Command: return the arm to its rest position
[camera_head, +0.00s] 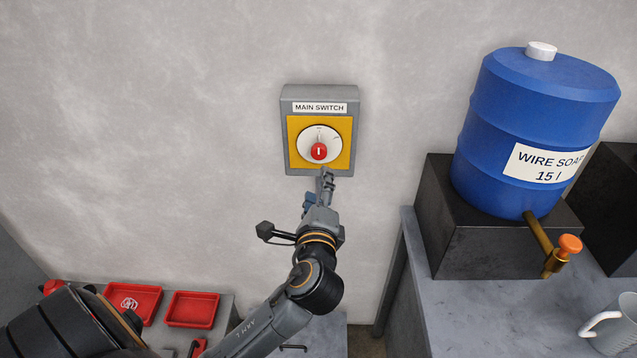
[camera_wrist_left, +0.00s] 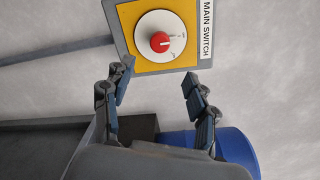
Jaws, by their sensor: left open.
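My left gripper (camera_head: 325,182) is in front of the wall, at the lower edge of the main switch box in the head view. In the left wrist view my left gripper (camera_wrist_left: 157,80) has its two fingers wide apart with nothing between them. The main switch (camera_head: 319,130) is a grey box with a yellow plate, a white dial and a red knob (camera_head: 319,151). The red knob also shows in the left wrist view (camera_wrist_left: 160,42), beyond the fingertips and apart from them. My right gripper is in neither view.
A blue wire soap barrel (camera_head: 520,125) with an orange tap (camera_head: 569,245) stands on a black block (camera_head: 435,200) at the right. A white mug (camera_head: 612,325) is on the grey bench. Red trays (camera_head: 193,309) lie at the lower left. The wall around the switch is bare.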

